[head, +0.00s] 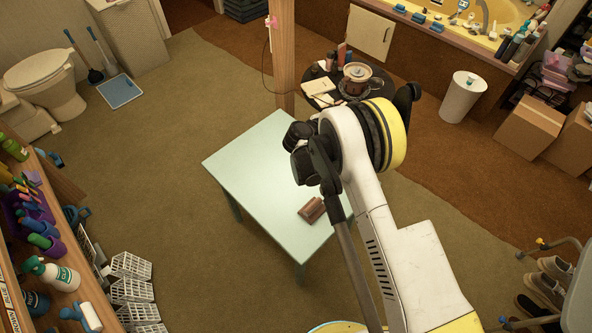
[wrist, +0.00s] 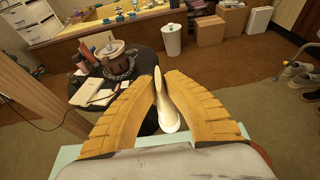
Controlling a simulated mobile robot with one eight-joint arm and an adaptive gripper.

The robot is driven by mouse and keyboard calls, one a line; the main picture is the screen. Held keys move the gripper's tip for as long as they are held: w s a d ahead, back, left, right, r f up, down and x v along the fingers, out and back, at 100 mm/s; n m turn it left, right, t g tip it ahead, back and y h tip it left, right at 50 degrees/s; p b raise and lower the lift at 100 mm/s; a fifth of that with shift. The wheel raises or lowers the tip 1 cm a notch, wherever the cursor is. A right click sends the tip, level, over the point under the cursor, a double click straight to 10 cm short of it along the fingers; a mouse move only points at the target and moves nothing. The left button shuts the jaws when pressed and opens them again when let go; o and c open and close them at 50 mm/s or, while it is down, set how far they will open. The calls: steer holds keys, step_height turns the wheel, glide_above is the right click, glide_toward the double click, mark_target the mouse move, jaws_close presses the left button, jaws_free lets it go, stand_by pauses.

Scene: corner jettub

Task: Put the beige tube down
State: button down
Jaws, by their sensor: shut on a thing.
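The beige tube (wrist: 168,108) shows in the wrist view, pale and smooth, between the two yellow fingers of my gripper (wrist: 163,88). My gripper is shut on it. The tube tilts in the grip, its wider rounded end nearer the camera. In the wrist view, the dark round table and a pale table edge (wrist: 66,155) lie behind and below. In the head view, my arm reaches over the pale green table (head: 250,160), and I cannot make out the tube there. The height of the tube above any surface cannot be told.
A brown block-like object (head: 312,209) lies on the pale green table near its front right edge; the table's left part is bare. The dark round table (head: 377,84) behind holds a lidded pot (head: 357,78), a notebook and bottles. A wooden post (head: 282,55) stands behind the green table.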

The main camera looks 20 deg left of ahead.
steer(key=s+a+f+b, duration=0.6)
steer(key=a+f, duration=0.3)
steer(key=f, duration=0.1)
steer(key=shift+s+f, duration=0.15)
steer(key=shift+f, duration=0.25)
steer(key=c, duration=1.6)
jaws_free()
steer(key=shift+a, duration=0.1)
steer(key=p+v, duration=0.4)
steer(key=v, duration=0.8)
